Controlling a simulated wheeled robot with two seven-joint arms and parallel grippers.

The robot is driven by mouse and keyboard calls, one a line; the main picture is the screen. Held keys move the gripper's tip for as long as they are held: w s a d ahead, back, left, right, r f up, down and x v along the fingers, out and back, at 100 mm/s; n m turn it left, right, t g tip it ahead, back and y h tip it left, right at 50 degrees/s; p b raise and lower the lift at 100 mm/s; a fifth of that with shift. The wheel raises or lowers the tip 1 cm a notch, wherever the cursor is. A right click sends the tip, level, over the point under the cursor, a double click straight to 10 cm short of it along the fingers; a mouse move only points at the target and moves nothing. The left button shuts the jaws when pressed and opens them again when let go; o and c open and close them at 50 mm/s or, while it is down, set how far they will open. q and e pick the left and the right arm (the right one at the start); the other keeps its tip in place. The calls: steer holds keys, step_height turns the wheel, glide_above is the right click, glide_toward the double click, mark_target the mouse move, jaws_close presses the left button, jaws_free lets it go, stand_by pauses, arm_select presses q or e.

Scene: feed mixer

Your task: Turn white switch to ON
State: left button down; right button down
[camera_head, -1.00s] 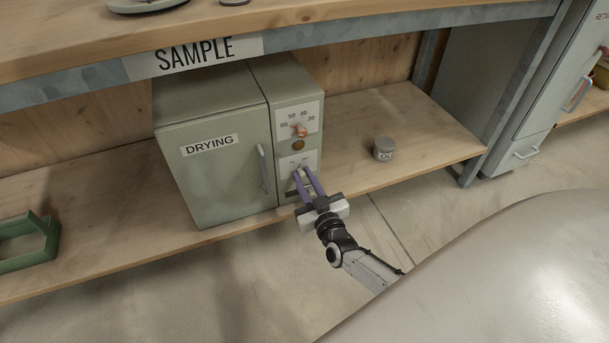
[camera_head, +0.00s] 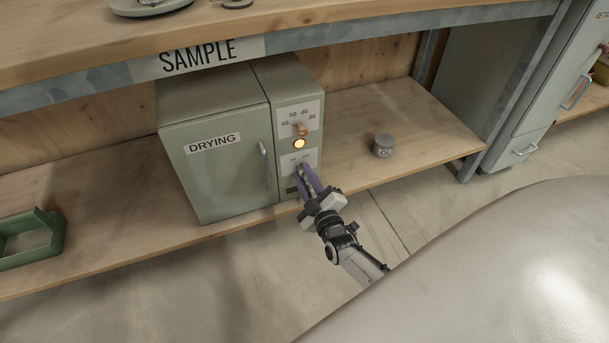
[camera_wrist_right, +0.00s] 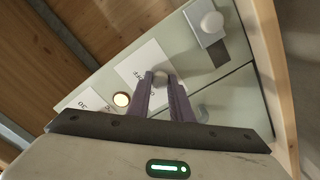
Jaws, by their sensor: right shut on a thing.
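The drying oven (camera_head: 210,165) stands on the lower shelf, its door shut. Its right-hand panel has an orange-tan dial knob (camera_head: 301,129), a glowing lamp (camera_head: 299,143) and a lower white label where my right gripper (camera_head: 306,171) is. In the right wrist view, my right gripper (camera_wrist_right: 161,82) has its purple fingers closed on the small white switch (camera_wrist_right: 162,76) against that label. The fingers hide most of the switch and part of its lettering. The lit lamp also shows in the wrist view (camera_wrist_right: 121,100). My left gripper is not in view.
A small grey lidded tin (camera_head: 383,146) stands on the shelf right of the oven. A green open tray (camera_head: 50,245) is at the far left. The upper worktop (camera_head: 85,45) overhangs the oven. The shelf between oven and tray is clear.

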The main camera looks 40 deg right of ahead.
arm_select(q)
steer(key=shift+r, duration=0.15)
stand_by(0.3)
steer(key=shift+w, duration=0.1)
arm_select(e)
steer(key=c, duration=1.6)
jaws_free()
